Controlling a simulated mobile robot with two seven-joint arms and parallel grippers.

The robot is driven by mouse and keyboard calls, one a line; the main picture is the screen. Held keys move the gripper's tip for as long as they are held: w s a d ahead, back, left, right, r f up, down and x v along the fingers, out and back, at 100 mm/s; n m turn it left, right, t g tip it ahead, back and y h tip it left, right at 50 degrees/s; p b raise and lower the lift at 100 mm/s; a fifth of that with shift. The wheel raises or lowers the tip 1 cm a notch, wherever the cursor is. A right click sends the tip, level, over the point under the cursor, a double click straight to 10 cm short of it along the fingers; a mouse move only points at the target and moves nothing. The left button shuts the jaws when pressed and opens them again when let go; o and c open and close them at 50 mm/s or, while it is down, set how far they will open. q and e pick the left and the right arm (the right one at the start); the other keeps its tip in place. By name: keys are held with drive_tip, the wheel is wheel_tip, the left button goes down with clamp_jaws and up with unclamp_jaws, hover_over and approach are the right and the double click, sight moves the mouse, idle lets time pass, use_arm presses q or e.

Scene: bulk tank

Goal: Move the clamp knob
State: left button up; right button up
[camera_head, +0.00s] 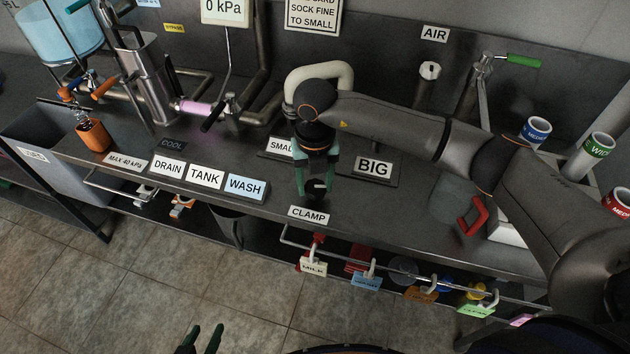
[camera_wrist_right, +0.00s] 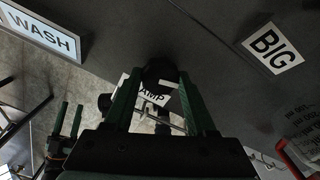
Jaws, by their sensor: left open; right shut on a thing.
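The clamp knob (camera_head: 316,188) is small and black, near the front edge of the bench, just behind the CLAMP label (camera_head: 308,214). My right gripper (camera_head: 315,182) reaches down from above and is shut on the knob. In the right wrist view the dark round knob (camera_wrist_right: 160,71) sits between the green fingertips and partly covers the CLAMP label (camera_wrist_right: 152,92). My left gripper (camera_head: 203,338) is open and empty, low at the bottom edge, over the floor. It also shows in the right wrist view (camera_wrist_right: 69,118).
DRAIN, TANK and WASH (camera_head: 246,187) labels lie left of the knob, the BIG plate (camera_head: 373,166) right. A front rail (camera_head: 395,272) carries several tagged hooks. A red handle (camera_head: 473,215) stands at right. Behind my right gripper rises a cream pipe (camera_head: 335,70).

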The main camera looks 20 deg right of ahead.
sight(315, 187)
drive_tip(key=o, duration=1.4)
wheel_tip(315, 187, up, 13)
drive_tip(key=shift+f, duration=0.2)
